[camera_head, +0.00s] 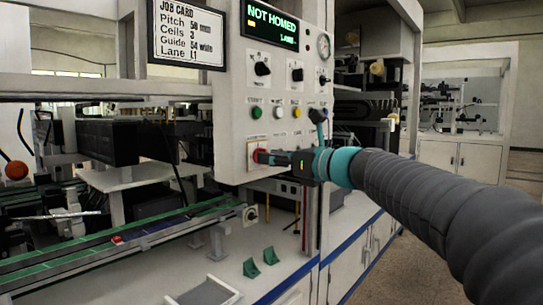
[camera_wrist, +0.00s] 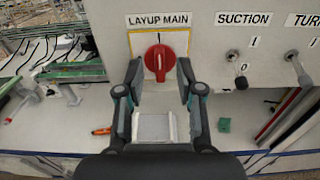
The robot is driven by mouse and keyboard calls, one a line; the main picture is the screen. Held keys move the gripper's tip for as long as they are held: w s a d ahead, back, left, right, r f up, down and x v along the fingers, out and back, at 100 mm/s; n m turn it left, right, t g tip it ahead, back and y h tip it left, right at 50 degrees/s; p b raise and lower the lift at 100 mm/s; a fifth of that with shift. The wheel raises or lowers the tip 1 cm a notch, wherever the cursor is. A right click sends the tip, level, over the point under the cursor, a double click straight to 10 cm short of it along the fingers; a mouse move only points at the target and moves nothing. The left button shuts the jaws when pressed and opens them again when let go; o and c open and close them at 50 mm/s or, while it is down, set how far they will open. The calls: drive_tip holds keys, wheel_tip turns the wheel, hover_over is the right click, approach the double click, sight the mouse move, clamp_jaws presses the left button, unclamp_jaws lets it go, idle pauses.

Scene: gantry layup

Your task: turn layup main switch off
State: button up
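The layup main switch (camera_wrist: 158,58) is a red rotary knob on a white plate under a "LAYUP MAIN" label. Its grip bar looks upright in the wrist view. It also shows in the head view (camera_head: 251,150) at the lower part of the white panel, partly hidden by my gripper. My gripper (camera_wrist: 159,68) is open in the wrist view, one finger on each side of the knob, with visible gaps between fingers and knob. In the head view my gripper (camera_head: 268,157) points left at the panel; whether it touches the panel cannot be told.
The control panel (camera_head: 238,95) carries black selector knobs, coloured buttons and a "NOT HOMED" display (camera_head: 271,23). The suction switch (camera_wrist: 240,82) sits right of the main switch. Below is a white bench (camera_head: 190,262) with green brackets (camera_head: 251,267). A job card (camera_head: 187,34) hangs upper left.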

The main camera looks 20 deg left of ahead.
drive_tip(key=shift+w+a, duration=0.15)
drive_tip(key=shift+a, duration=0.3)
clamp_jaws()
drive_tip(key=shift+f+n+b, duration=0.1)
drive_tip(key=shift+n+b, duration=0.2)
drive_tip(key=n+b, duration=1)
drive_tip(key=n, duration=0.7)
drive_tip(key=shift+f+b, duration=0.1)
drive_tip(key=shift+b, duration=0.3)
drive_tip(key=shift+n, duration=0.3)
